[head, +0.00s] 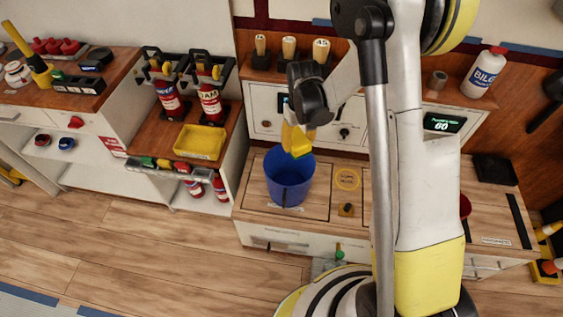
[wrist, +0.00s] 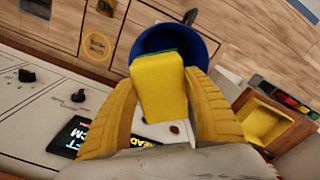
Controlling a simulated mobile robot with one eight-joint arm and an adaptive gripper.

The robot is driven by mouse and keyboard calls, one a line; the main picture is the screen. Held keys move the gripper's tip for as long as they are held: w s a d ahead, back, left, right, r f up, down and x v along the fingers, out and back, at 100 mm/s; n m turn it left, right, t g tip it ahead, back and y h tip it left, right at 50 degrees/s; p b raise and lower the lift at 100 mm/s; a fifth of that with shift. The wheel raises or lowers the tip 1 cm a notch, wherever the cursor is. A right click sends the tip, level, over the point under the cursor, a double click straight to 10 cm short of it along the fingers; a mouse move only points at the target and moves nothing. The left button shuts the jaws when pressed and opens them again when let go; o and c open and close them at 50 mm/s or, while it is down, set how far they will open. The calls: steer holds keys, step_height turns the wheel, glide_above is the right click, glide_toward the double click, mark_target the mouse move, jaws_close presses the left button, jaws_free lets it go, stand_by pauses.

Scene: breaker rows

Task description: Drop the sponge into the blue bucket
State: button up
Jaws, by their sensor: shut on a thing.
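The sponge is a yellow block with a green layer; in the wrist view the sponge (wrist: 160,90) sits between the two yellow fingers of my gripper (wrist: 160,98), which is shut on it. In the head view my gripper (head: 297,138) points down, with the sponge (head: 300,150) at its tips. The blue bucket (head: 288,186) stands upright on the low wooden counter. The sponge shows at the bucket's back rim in the head view; the exact height is hard to tell. In the wrist view the blue bucket (wrist: 206,48) is partly hidden behind the sponge.
A yellow tray (head: 199,142) stands on the counter to the left, below two fire extinguishers (head: 190,98). A white panel with knobs (head: 265,112) rises behind the bucket. A white bottle (head: 484,74) stands at the upper right. My arm hides part of the counter.

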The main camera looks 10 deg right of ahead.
steer(key=shift+w+f, duration=0.15)
steer(key=shift+w, duration=0.35)
step_height(320, 180, down, 6)
steer(key=b, duration=0.3)
steer(key=shift+b, duration=0.4)
steer(key=o, duration=1.2)
step_height(320, 180, up, 12)
steer(key=shift+r, duration=0.15)
